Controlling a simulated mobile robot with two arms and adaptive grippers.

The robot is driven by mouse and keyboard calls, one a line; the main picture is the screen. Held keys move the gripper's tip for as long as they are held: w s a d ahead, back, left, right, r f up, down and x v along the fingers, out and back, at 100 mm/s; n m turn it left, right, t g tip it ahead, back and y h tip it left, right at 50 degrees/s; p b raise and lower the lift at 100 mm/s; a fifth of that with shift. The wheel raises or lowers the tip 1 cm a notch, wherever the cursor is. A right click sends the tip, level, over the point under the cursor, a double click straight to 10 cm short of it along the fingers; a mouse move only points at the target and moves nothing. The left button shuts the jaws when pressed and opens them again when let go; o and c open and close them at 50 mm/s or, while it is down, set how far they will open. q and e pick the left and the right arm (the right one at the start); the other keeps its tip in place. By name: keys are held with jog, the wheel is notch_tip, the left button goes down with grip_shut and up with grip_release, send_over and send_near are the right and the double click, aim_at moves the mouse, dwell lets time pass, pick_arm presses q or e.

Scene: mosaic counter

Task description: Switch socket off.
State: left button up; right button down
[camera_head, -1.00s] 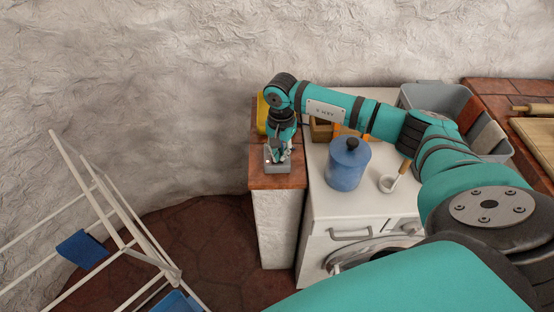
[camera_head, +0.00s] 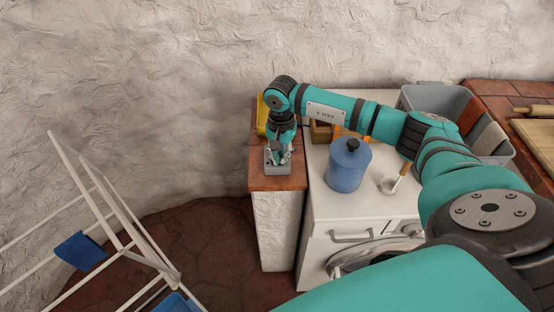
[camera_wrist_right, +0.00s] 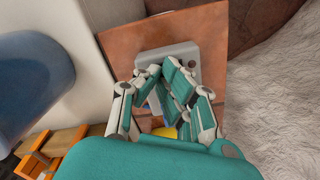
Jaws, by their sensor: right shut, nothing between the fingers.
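The socket, a small grey box (camera_head: 278,169), sits on the tiled top of the narrow counter. It also shows in the right wrist view as a light grey box (camera_wrist_right: 180,54), partly covered by the fingers. My right gripper (camera_head: 279,155) is shut and empty, pointing down at the box. In the right wrist view its fingertips (camera_wrist_right: 164,75) overlap the box's near edge. I cannot tell whether they touch it. The switch part is hidden by the fingers. My left gripper is not in view.
A yellow object (camera_head: 262,115) stands behind the gripper. A white drying rack (camera_head: 118,215) is at lower left.

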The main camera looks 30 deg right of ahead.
jog(key=shift+r+p, duration=1.4)
jog(key=shift+r, duration=1.85)
jog(key=shift+w, duration=0.1)
